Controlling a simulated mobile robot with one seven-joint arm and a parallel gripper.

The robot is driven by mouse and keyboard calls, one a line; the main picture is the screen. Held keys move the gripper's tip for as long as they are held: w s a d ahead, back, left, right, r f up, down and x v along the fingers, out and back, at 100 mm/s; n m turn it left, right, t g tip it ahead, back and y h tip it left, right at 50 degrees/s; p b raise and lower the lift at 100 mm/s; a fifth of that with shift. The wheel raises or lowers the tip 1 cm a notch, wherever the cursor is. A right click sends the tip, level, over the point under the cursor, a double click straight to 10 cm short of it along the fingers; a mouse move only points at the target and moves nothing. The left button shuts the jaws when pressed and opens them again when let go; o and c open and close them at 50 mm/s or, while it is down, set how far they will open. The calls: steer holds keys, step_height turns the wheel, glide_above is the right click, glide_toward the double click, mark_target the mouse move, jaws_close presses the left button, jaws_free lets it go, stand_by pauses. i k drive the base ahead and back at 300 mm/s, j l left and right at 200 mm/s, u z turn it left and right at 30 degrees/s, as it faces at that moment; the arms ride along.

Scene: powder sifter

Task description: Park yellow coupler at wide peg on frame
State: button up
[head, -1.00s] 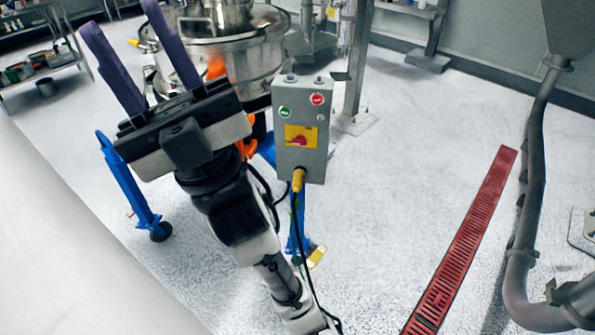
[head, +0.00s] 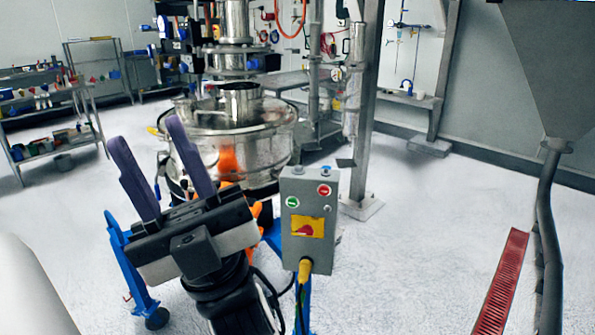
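A yellow coupler (head: 305,270) sits at the underside of the grey control box (head: 308,222), with a dark cable hanging below it. My gripper (head: 146,134) has two purple fingers spread apart with nothing between them. It is left of the control box, apart from the coupler, its fingers pointing up and left towards the steel sifter (head: 225,143). The blue frame (head: 128,262) shows at left behind my gripper, with another blue post below the box. I cannot make out a wide peg on the frame; my gripper and arm hide part of it.
A red floor grate (head: 503,282) and a dark pipe (head: 548,225) under a grey hopper (head: 565,75) are at right. A steel column (head: 366,110) stands behind the box. Shelves (head: 50,145) stand at far left.

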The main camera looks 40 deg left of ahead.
mark_target(305, 266)
steer(key=i+u, duration=0.15)
steer(key=u, duration=0.9)
